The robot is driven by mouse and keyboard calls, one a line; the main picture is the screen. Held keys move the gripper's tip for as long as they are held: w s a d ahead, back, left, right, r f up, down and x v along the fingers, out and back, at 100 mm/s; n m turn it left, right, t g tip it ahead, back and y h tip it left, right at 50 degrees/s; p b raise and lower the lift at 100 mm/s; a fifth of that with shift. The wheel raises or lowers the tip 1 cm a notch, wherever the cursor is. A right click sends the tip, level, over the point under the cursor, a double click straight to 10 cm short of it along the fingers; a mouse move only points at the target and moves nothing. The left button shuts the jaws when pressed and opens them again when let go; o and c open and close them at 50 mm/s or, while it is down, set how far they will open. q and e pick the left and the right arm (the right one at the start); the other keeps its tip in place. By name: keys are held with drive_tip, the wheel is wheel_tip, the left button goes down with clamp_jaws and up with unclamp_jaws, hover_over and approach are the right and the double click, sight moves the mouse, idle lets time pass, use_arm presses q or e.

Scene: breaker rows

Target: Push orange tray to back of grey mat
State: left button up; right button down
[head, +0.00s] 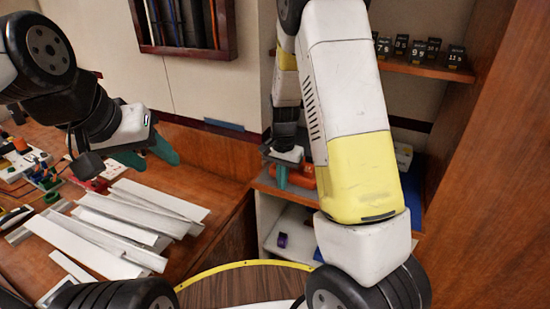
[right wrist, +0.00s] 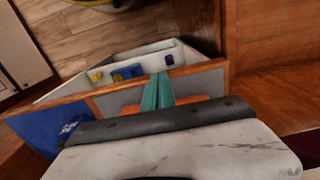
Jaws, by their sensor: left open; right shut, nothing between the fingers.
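The orange tray (head: 302,178) shows in part on the shelf in the head view, beside my right gripper (head: 282,176). In the right wrist view the orange tray (right wrist: 130,109) appears on both sides of the teal fingers of my right gripper (right wrist: 158,90), which are together and empty. Whether they touch it I cannot tell. The grey mat (right wrist: 105,101) shows around the tray in the right wrist view; my gripper hides part of both. My left gripper (head: 152,157) is open and empty above the bench at the left.
Several white strips (head: 110,225) lie on the wooden bench below my left gripper. A blue mat (right wrist: 45,128) lies beside the grey one. A white lower shelf (right wrist: 185,57) holds small purple, blue and yellow things. Black number tags (head: 415,50) stand on the upper shelf.

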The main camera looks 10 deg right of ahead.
drive_tip(key=shift+w+d+f, duration=0.8)
drive_tip(key=shift+w+f, duration=0.15)
drive_tip(key=shift+w, duration=0.15)
drive_tip(key=shift+w+d, duration=0.35)
drive_tip(key=shift+w, duration=0.2)
